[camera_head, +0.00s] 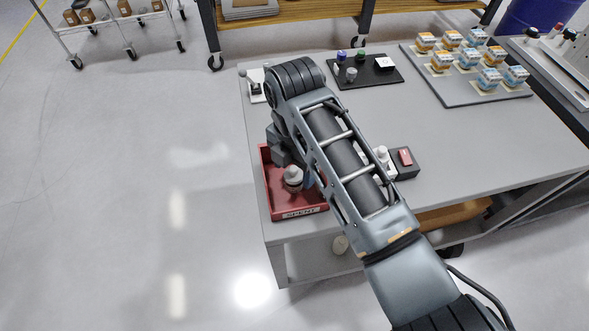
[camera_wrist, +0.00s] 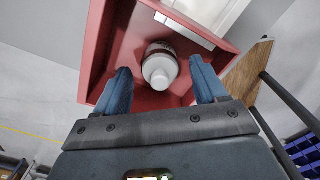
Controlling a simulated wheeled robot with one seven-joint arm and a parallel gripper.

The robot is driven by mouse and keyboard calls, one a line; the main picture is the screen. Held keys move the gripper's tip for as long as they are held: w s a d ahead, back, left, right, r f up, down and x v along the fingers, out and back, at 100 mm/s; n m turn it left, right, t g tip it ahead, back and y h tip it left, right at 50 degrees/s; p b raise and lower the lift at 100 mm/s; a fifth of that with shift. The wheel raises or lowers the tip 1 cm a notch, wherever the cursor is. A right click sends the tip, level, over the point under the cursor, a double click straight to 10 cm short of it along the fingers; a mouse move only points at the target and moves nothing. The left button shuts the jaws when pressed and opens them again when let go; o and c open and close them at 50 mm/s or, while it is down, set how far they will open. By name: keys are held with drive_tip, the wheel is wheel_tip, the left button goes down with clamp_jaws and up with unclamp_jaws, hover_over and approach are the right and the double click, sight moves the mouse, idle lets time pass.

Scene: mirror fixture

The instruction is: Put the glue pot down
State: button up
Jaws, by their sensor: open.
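The glue pot (camera_head: 293,177), a small container with a whitish top and a dark band, stands in the red tray (camera_head: 296,213) at the table's near left corner. The tray has a white label on its front wall. In the wrist view the pot (camera_wrist: 161,70) shows top-on inside the tray (camera_wrist: 97,50). My gripper (camera_wrist: 160,67) is open, its two blue fingers on either side of the pot in the picture with gaps at both sides. In the head view my arm hides most of the gripper.
The grey table (camera_head: 480,150) has free room at right. A black mat (camera_head: 378,76) with small bottles lies at the back, and a grey board (camera_head: 455,93) holds several small boxes. A dark holder with a red block (camera_head: 405,157) stands right of my arm.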

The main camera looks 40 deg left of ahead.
wheel_tip(320, 180, up, 10)
drive_tip(key=b, duration=0.1)
drive_tip(key=shift+r, duration=0.15)
